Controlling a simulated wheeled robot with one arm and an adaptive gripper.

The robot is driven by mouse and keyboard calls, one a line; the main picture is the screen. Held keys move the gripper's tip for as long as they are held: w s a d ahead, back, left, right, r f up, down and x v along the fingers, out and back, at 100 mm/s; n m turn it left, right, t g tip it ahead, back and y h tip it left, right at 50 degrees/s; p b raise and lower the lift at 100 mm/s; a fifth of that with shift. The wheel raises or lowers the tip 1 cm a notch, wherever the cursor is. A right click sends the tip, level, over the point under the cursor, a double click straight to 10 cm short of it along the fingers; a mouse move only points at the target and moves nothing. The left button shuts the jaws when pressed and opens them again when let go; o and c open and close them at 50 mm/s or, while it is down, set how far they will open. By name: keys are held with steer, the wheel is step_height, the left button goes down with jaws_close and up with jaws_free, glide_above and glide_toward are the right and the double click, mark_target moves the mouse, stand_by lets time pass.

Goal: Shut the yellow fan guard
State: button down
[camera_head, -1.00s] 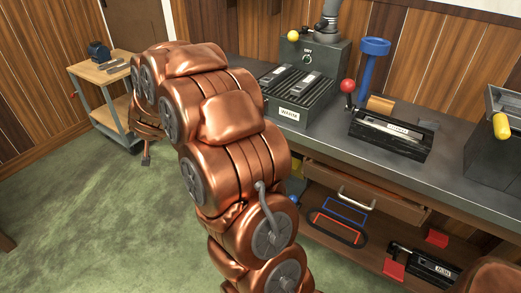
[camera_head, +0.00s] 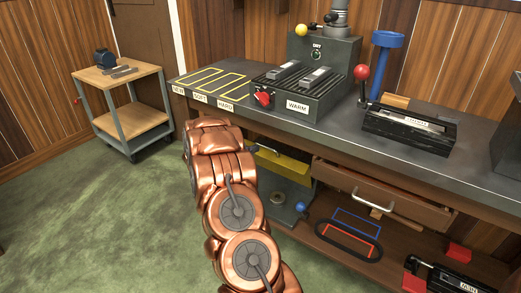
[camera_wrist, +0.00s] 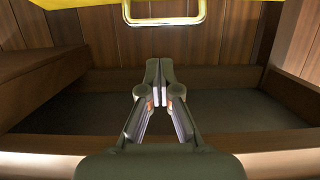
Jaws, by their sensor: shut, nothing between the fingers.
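The yellow fan guard (camera_head: 284,166) is under the left part of the bench top in the head view, with a pale bar handle on its front. Its lower edge (camera_wrist: 62,3) and the metal handle (camera_wrist: 165,21) cross the top of the wrist view. My gripper (camera_wrist: 159,84) is shut and empty. In the wrist picture its fingertips appear below the handle, apart from it, facing a wood-walled recess (camera_wrist: 225,107). In the head view my arm hides the gripper and part of the guard's left side.
A wooden drawer (camera_head: 375,190) with a bar handle is under the bench top (camera_head: 465,165), right of the guard. The low shelf (camera_head: 325,250) holds blue and black frames and a black tool. A cart (camera_head: 125,100) stands at the left. Green floor lies clear between.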

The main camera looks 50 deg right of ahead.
steer(key=b, duration=0.2)
glide_above(266, 158)
steer(key=a, duration=0.1)
step_height(266, 158, down, 2)
steer(key=shift+w+d+f, duration=0.1)
steer(key=shift+d+f, duration=0.2)
steer(key=shift+d, duration=0.35)
